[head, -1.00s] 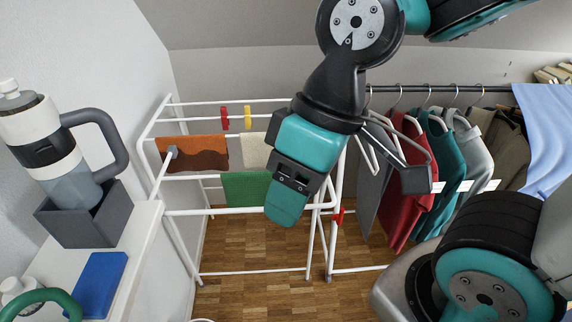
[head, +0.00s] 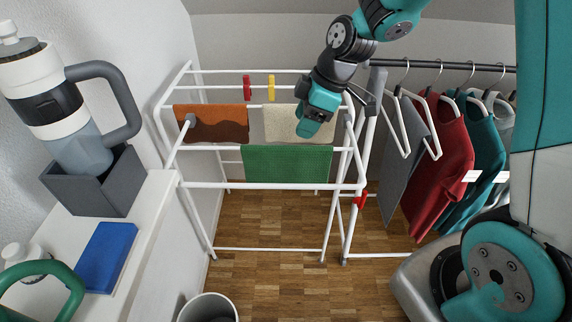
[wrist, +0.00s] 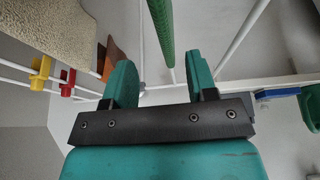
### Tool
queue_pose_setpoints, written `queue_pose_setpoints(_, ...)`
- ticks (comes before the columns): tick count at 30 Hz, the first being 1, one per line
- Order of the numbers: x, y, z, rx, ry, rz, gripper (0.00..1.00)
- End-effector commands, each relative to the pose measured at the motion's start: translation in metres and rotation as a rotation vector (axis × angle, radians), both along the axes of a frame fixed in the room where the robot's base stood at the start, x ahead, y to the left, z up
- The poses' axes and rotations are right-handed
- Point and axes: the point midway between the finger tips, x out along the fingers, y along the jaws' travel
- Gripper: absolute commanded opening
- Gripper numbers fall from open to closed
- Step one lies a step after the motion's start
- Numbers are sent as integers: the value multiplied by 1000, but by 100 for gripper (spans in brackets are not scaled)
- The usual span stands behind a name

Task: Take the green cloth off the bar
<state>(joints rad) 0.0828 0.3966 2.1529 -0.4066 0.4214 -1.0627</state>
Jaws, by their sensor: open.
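The green cloth (head: 287,165) hangs over a front bar of the white drying rack (head: 270,185). In the wrist view the cloth (wrist: 161,35) shows as a narrow green strip, nearly edge-on, between the two teal fingers in the picture. I cannot tell whether it is truly between them or beyond. My gripper (head: 312,125) is open and empty. In the head view it covers part of the beige cloth, just above the green cloth. In the wrist view my gripper's fingers (wrist: 160,78) stand wide apart, and nothing shows gripped.
An orange-brown cloth (head: 212,124) and a beige cloth (head: 285,122) hang on the rack behind. Red (head: 247,88) and yellow (head: 271,88) pegs sit on a bar. Clothes on hangers (head: 440,155) are at the right. A white shelf (head: 150,215) stands left.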

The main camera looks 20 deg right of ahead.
Motion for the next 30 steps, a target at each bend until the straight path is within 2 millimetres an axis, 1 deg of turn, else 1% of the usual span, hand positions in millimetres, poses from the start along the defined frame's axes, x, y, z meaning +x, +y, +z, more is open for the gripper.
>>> queue_pose_setpoints(1,1,5,-11,0,6,3,52)
queue_pose_setpoints(3,3,9,-22,-1,4,2,52)
queue_pose_setpoints(6,5,14,-33,0,3,2,52)
queue_pose_setpoints(12,7,20,-45,0,2,3,52)
queue_pose_setpoints(18,10,34,-73,-1,3,3,52)
queue_pose_setpoints(21,11,37,-83,0,2,2,52)
queue_pose_setpoints(24,12,38,-86,-1,0,1,52)
queue_pose_setpoints(29,12,38,-86,-1,0,1,52)
queue_pose_setpoints(30,12,38,-86,-1,0,1,48)
